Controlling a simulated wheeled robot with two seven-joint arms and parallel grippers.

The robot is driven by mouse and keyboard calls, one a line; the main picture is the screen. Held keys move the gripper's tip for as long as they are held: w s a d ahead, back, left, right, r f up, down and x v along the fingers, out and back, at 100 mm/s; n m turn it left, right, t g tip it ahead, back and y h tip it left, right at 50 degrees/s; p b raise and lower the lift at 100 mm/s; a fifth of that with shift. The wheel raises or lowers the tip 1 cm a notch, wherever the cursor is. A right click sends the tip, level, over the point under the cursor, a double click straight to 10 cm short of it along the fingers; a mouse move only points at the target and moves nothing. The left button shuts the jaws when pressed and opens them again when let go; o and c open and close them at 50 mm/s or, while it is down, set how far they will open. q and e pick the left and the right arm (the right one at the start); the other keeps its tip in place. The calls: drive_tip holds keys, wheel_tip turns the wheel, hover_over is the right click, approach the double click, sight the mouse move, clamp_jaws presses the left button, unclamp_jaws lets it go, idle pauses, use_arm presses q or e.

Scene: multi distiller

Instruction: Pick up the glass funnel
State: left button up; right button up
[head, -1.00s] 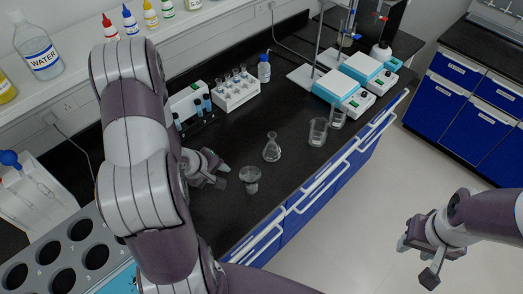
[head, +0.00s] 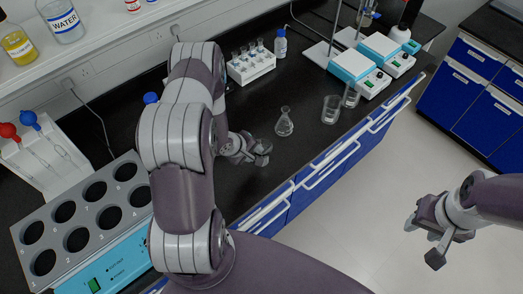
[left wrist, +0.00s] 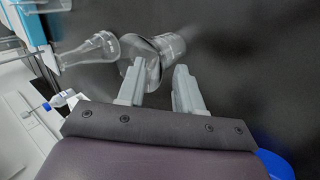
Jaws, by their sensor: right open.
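The clear glass funnel (left wrist: 168,46) shows in the left wrist view at and just beyond my left fingertips, with its wide rim toward the left finger. In the head view it is not clearly visible, likely covered by my left gripper (head: 256,150). My left gripper also shows in the left wrist view (left wrist: 160,76), its two fingers apart. I cannot tell whether either finger touches the glass. My right gripper (head: 430,238) is open and empty, over the floor at the right.
A conical flask (head: 284,124) stands close beyond my left gripper and also shows in the left wrist view (left wrist: 88,50). Two beakers (head: 331,110) stand near the bench edge.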

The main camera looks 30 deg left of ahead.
use_arm(q)
drive_tip(key=c, duration=0.5)
drive_tip(key=shift+w+f, duration=0.15)
drive_tip(key=shift+w, duration=0.05)
clamp_jaws()
